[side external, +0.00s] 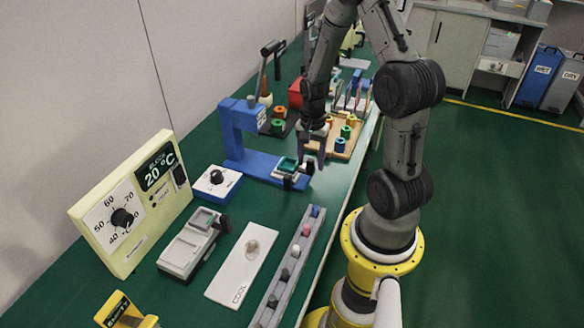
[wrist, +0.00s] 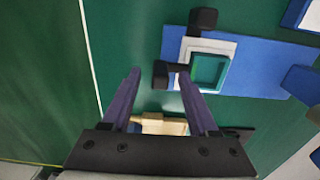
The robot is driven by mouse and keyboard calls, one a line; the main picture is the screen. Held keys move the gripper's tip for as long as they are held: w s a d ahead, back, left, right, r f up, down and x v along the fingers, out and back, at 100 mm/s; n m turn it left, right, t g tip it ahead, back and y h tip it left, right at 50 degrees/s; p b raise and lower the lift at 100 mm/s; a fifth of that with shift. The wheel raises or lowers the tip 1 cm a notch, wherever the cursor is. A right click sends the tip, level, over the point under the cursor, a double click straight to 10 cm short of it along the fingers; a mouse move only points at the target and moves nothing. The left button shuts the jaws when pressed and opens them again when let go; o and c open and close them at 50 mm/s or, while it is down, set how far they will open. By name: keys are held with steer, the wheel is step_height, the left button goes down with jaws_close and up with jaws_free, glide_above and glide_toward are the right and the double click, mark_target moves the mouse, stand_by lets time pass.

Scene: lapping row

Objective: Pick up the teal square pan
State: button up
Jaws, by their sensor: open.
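The teal square pan (side external: 287,163) sits on the blue base plate of the C-shaped blue stand (side external: 238,128). In the wrist view the teal pan (wrist: 224,70) lies on a pale square, right of my fingertips. A black handle-like piece (wrist: 172,69) runs left from the pan's side; its end lies between my fingertips in the picture. I cannot tell whether it is joined to the pan. My gripper (side external: 312,162) is open and empty, its fingers pointing down beside the pan; the wrist view shows both fingers apart (wrist: 159,77). No contact is clear.
A black block (wrist: 203,20) stands on the blue plate's edge. A wooden tray (side external: 347,147) with coloured spools lies behind my gripper. A white dial box (side external: 216,183), a white COOL plate (side external: 236,278) and a grey rail (side external: 288,270) lie nearer. The green table's edge is close by.

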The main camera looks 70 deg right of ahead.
steer(key=shift+f, duration=0.5)
jaws_close()
steer(key=shift+r, duration=0.1)
